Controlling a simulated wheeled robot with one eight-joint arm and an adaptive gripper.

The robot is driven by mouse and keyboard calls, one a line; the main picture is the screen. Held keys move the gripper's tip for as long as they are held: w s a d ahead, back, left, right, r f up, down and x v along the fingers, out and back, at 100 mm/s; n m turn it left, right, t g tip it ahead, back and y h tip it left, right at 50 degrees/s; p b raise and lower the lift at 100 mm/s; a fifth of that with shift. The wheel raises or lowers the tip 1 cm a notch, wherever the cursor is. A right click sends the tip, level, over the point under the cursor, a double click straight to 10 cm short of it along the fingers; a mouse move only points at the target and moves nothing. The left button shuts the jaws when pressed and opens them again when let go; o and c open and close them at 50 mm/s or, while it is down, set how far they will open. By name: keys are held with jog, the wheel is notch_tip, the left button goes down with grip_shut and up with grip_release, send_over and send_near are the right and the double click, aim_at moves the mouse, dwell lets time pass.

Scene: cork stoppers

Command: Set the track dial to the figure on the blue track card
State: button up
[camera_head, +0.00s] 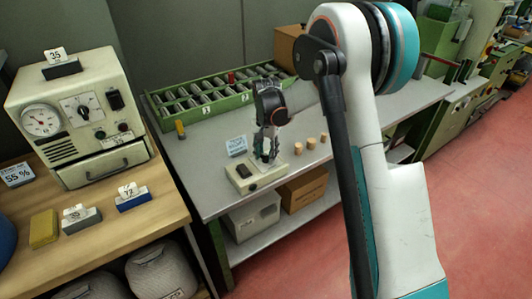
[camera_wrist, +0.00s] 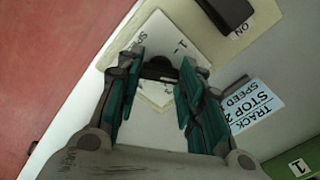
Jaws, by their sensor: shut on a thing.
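The track dial is a small black knob (camera_wrist: 160,72) on a white plate (camera_wrist: 155,32) of a cream box (camera_head: 252,180). The plate shows a figure 1 and partly hidden lettering. My gripper (camera_head: 267,152) reaches down over the box; in the wrist view its two teal-padded fingers (camera_wrist: 160,75) are shut on the knob from both sides. The fingers hide part of the plate, and I cannot tell which figure the knob points to. The light blue track card (camera_wrist: 250,105) reads "TRACK STOP 2 SPEED"; it also stands behind the box in the head view (camera_head: 236,145).
A dark switch (camera_wrist: 223,10) marked ON sits beside the plate. Several corks (camera_head: 311,143) stand right of my gripper. A green rack (camera_head: 165,115) of metal cylinders lies behind. A cream instrument (camera_head: 62,150) with dials stands on the wooden table at left.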

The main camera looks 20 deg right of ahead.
aim_at(266, 156)
jog(key=shift+n, duration=0.3)
jog(key=n+p, duration=0.1)
jog(key=n, duration=0.4)
jog(key=shift+n, duration=0.3)
jog(key=n, duration=0.5)
jog(key=shift+n+p, duration=0.3)
dwell(0.3)
jog(key=o, duration=1.1)
jog(key=shift+c, duration=0.2)
notch_tip(266, 156, up, 12)
